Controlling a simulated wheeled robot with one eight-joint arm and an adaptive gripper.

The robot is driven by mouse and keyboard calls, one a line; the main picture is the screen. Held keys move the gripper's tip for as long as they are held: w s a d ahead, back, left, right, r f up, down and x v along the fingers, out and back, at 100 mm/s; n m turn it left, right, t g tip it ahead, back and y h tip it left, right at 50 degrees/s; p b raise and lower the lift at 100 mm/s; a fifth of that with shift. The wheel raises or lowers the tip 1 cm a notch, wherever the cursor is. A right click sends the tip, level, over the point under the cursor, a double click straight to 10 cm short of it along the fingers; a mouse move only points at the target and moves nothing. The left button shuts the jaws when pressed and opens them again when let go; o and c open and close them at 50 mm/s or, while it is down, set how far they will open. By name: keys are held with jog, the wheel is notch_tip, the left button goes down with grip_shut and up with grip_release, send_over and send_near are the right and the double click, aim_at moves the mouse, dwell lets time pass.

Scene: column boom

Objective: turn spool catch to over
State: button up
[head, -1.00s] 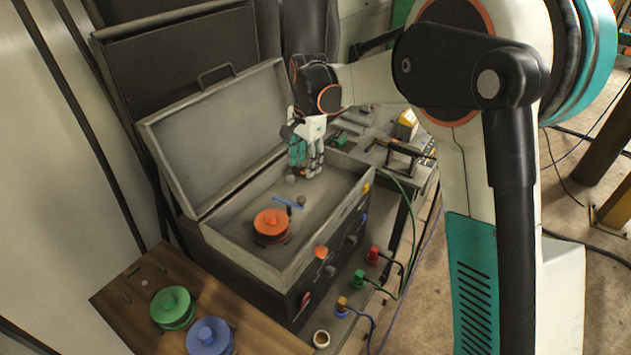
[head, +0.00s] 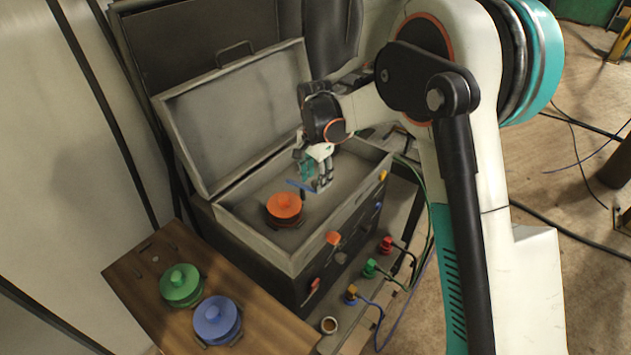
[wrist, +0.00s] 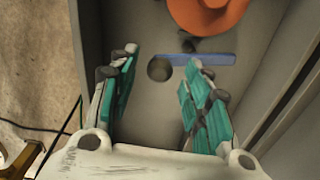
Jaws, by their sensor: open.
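The spool catch appears to be the flat blue bar (head: 300,186) inside the open grey box, just behind the orange spool (head: 284,205). In the wrist view the blue bar (wrist: 205,60) lies crosswise below the orange spool (wrist: 207,12), with a round dark grey knob (wrist: 160,68) by its left end. My gripper (head: 320,187) is in the box, beside the right end of the bar in the head view. In the wrist view its teal-padded fingers (wrist: 161,58) are open and empty, with the knob showing between them. Contact with the bar cannot be told.
The box walls (head: 340,232) surround the gripper, and the raised lid (head: 235,115) stands behind. A wooden board (head: 145,270) with a green spool (head: 181,286) and a blue spool (head: 217,320) is at front left. Plugs and cables are to the right.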

jog(key=shift+f, duration=0.6)
grip_shut()
